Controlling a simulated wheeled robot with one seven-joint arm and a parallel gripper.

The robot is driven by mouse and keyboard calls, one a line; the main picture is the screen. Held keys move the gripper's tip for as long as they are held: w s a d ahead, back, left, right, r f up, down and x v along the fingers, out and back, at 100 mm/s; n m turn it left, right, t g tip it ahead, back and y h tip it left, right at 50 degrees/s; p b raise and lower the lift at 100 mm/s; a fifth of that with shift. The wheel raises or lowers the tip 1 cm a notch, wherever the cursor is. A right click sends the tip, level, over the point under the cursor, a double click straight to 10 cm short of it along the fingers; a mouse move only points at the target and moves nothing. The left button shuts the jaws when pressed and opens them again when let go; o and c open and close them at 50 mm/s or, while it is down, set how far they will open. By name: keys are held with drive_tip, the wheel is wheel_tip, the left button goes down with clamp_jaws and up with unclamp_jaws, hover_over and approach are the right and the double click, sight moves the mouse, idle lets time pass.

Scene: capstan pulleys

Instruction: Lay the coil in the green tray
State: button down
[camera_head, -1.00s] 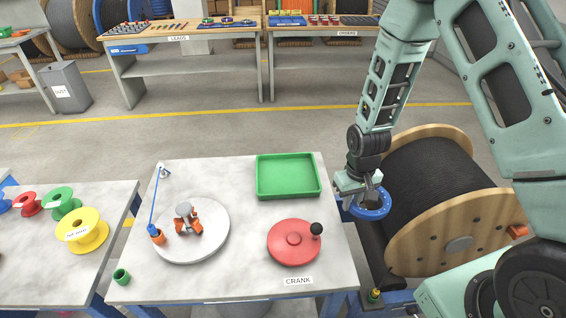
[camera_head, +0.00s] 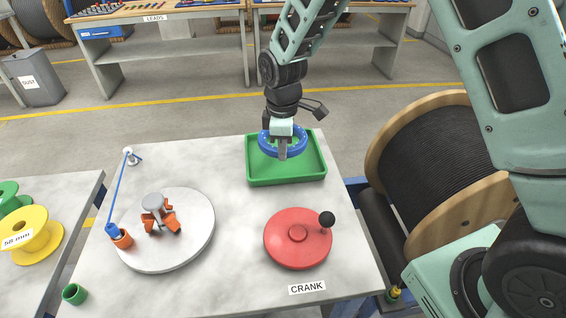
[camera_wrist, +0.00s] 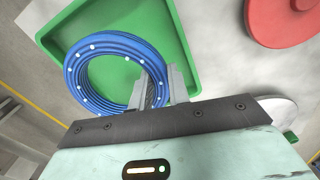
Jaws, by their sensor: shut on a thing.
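The coil (camera_head: 296,137) is a blue ring with small white dots. My gripper (camera_head: 283,152) is shut on one side of its ring. The coil is over the green tray (camera_head: 252,178), which sits at the back right of the table. In the wrist view the coil (camera_wrist: 75,75) covers part of the tray floor (camera_wrist: 185,30), and my gripper (camera_wrist: 155,88) has the ring between its fingers. I cannot tell for sure whether the coil touches the tray floor.
A red crank disc (camera_head: 280,250) with a black knob (camera_head: 326,219) stands in front of the tray. A pale turntable (camera_head: 190,245) with orange blocks is at left. A large black cable drum (camera_head: 440,150) stands right of the table. The table between turntable and crank is clear.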

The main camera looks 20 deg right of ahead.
sight(283, 172)
drive_tip(key=shift+f, duration=2.6)
drive_tip(key=shift+f, duration=0.2)
drive_tip(key=c, duration=1.3)
unclamp_jaws()
